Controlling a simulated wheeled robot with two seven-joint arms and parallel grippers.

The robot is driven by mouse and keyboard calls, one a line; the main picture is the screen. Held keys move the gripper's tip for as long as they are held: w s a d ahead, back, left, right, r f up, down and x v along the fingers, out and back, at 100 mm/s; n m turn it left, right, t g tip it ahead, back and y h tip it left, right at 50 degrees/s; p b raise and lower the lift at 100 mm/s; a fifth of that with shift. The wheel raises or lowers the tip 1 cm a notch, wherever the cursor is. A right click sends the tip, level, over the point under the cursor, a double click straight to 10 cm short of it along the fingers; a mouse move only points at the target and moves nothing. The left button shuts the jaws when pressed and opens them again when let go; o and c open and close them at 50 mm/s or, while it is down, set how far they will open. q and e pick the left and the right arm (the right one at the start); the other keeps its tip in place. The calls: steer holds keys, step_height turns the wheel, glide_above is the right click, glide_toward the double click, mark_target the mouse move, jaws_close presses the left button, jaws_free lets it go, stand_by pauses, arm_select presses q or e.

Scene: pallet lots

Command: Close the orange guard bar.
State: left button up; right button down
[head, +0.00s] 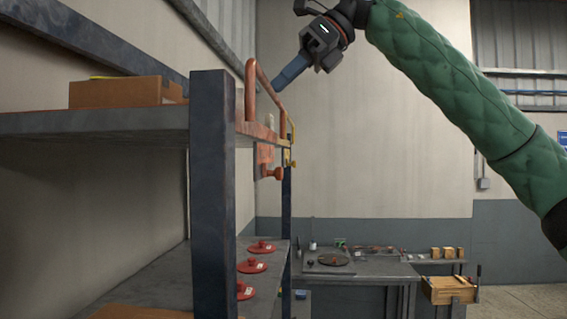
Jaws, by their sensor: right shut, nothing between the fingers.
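The orange guard bar (267,82) stands up at the right edge of the rack's upper shelf (110,121). It is a tube frame seen nearly edge-on, with an orange bracket and knob below the shelf edge. My right gripper (279,88) is shut and empty. Its blue fingers point down and left, with the tips at the bar's top rail or just beside it. I cannot tell whether they touch. My left gripper is not in view.
A dark rack post (213,200) stands in front of the shelf. A cardboard box (120,92) lies on the upper shelf. Red discs (252,265) lie on the lower shelf. A workbench (350,268) stands behind. The space right of the rack is open.

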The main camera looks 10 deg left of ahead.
arm_select(q)
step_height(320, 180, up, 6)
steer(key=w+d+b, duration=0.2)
steer(key=b, duration=0.1)
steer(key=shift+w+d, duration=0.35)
arm_select(e)
steer(key=d+r, duration=0.4)
steer(key=r, duration=0.6)
steer(key=shift+r, duration=0.4)
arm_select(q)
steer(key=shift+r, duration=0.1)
arm_select(e)
steer(key=shift+d, duration=0.2)
